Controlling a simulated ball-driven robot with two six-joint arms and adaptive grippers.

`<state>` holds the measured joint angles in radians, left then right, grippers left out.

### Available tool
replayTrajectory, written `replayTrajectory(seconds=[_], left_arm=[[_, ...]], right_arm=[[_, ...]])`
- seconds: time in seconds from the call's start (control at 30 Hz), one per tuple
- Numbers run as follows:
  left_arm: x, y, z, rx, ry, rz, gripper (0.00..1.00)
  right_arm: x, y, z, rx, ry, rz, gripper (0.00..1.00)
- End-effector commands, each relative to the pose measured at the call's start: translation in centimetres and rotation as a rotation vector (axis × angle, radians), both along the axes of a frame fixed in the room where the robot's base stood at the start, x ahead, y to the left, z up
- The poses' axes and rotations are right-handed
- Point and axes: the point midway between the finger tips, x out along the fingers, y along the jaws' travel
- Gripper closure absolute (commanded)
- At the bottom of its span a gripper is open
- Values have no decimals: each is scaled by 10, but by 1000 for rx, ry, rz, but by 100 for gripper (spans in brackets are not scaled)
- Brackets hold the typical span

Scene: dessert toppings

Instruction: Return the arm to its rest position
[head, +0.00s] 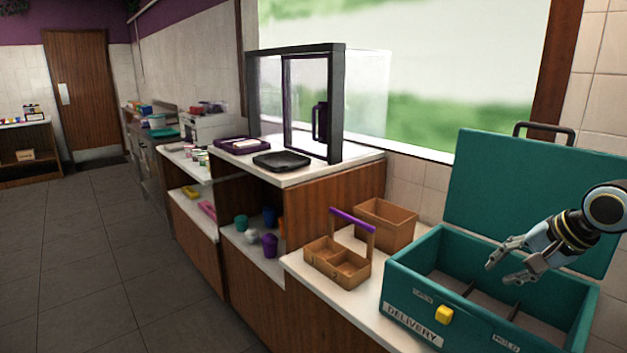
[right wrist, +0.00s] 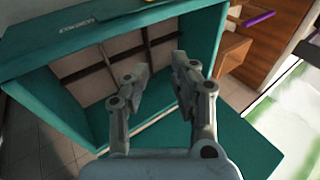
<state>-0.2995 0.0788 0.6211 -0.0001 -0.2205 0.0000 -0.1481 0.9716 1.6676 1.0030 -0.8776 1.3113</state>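My right gripper (head: 507,266) is open and empty. In the head view it hangs over the open teal delivery box (head: 408,271), with my arm coming in from the right. In the right wrist view the two fingers (right wrist: 160,82) stand apart with nothing between them. The box's dividers and compartments show beyond the fingers, and I see nothing lying in the compartments. My left gripper is in neither view.
The box's raised lid (head: 510,190) stands behind my right gripper. A wooden caddy with a purple handle (head: 337,262) and a wooden box (head: 388,222) stand left of the delivery box. A glass-sided display case (head: 338,100) and a dark tray (head: 282,161) are farther back.

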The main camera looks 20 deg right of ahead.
Motion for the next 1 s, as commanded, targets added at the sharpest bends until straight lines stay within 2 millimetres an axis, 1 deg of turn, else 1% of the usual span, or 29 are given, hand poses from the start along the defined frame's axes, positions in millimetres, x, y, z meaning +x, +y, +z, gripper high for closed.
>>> replayTrajectory(seconds=[0.03,0.07,0.1,0.2,0.3,0.4,0.5,0.6,0.83,0.87,0.9,1.0], left_arm=[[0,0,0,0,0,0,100],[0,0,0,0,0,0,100],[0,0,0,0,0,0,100],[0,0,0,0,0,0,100],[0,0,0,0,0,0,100],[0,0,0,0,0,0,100],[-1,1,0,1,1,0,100],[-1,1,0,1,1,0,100],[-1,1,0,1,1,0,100],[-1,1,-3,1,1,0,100],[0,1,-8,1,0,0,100],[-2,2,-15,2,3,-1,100]], right_arm=[[-20,38,-23,-42,34,124,75],[-31,58,-34,-80,49,204,75],[-48,84,-46,-131,66,312,75],[-88,142,-63,-260,93,562,75],[-120,181,-65,-377,104,752,75],[-145,205,-59,-470,114,882,75],[-165,220,-50,-543,131,975,75],[-183,230,-39,-606,151,1047,75],[-223,240,-10,-715,227,1169,75],[-222,238,-20,-718,236,1175,75],[-218,236,-36,-716,240,1176,75],[-213,234,-67,-710,247,1176,75]])
